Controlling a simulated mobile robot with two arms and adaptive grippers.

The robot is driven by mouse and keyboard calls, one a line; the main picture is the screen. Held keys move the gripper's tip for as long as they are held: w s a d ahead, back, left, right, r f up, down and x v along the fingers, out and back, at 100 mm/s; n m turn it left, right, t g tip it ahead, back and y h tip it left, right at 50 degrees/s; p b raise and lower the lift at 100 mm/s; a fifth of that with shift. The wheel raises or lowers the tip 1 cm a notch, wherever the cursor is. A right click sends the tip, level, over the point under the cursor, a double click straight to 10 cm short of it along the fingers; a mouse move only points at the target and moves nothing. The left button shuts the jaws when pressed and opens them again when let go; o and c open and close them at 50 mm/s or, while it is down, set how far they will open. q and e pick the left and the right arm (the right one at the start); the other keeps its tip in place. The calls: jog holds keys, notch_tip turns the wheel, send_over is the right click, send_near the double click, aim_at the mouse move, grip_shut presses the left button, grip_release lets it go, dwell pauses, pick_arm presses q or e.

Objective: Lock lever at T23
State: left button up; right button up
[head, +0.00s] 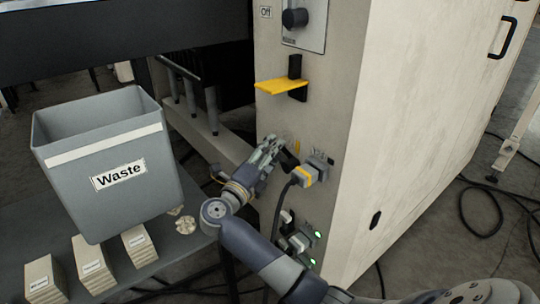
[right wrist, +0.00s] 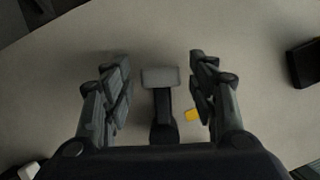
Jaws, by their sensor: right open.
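My right gripper (head: 268,150) is at the beige machine panel, just left of a grey plug with a yellow band (head: 311,174). In the right wrist view the right gripper (right wrist: 158,68) is open, with one finger on each side of a lever-like part. That part has a grey, flat end (right wrist: 160,78) and a black stem (right wrist: 163,112); the fingers look apart from it. A small yellow piece (right wrist: 192,115) shows by the right finger. In the head view the gripper partly hides this spot, and I cannot read a T23 label. My left gripper is not in view.
A yellow shelf-like piece (head: 284,86) sticks out above the gripper, under an "Off" knob (head: 295,18). Lower plugs (head: 297,242) with green lights are below. A grey Waste bin (head: 108,165) and small labelled blocks (head: 92,262) stand on the left table.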

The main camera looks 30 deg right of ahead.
jog(key=shift+c, duration=0.3)
grip_shut()
